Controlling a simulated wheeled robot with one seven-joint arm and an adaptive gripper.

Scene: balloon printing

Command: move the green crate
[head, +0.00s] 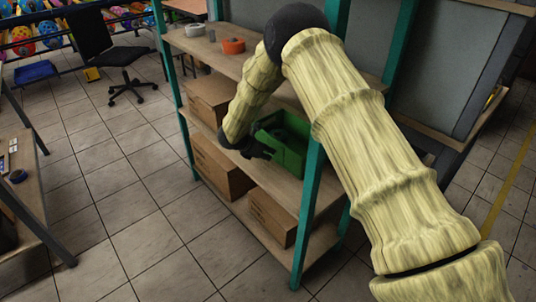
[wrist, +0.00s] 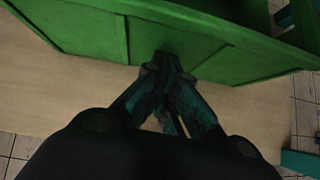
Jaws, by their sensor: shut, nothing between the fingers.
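The green crate (head: 287,150) stands on the middle shelf (head: 272,189) of a rack with teal posts. In the wrist view the crate's green side wall (wrist: 75,30) fills the top of the picture, with the bare wooden shelf below it. My gripper (head: 266,153) is at the crate's front left side in the head view. In the wrist view my gripper (wrist: 168,65) has its fingers together and empty, with the tips right at the crate's wall. I cannot tell whether they touch it. My arm hides part of the rack above the crate.
A cardboard box (head: 208,100) stands on the same shelf left of the crate. Cardboard boxes (head: 218,168) fill much of the lower shelf. A teal post (head: 310,200) rises close to the crate's right. An orange bowl (head: 233,46) is on the top shelf. The tiled floor in front is clear.

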